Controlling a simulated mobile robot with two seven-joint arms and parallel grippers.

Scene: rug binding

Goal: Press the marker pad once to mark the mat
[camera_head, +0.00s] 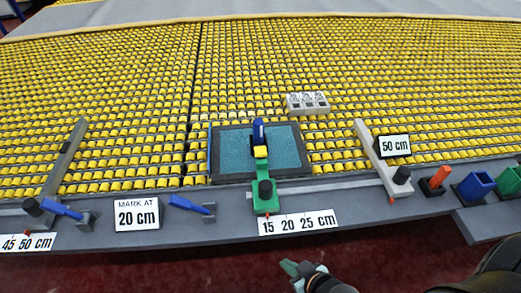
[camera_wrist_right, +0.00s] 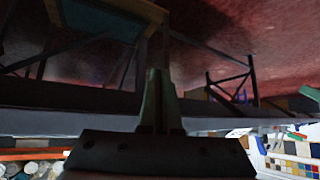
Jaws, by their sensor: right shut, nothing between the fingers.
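A teal mat with a dark border (camera_head: 228,154) lies on the yellow roller table. A green slider with a black knob (camera_head: 265,190) stands at the table's front edge. Its arm reaches over the mat, with a yellow block (camera_head: 261,152) and an upright blue piece (camera_head: 258,131), which I take for the marker pad. A sign (camera_head: 137,214) reads "MARK AT 20 cm". My right gripper (camera_head: 289,267) is in front of the table edge, below the scale and apart from the slider. It is shut and empty; its fingers also show together in the wrist view (camera_wrist_right: 158,100). My left gripper is out of view.
A scale strip (camera_head: 298,222) reads 15 20 25 cm. A grey stop with a black knob (camera_head: 377,155) and a 50 cm sign (camera_head: 395,146) stand right. Blue and green bins (camera_head: 474,187) are far right.

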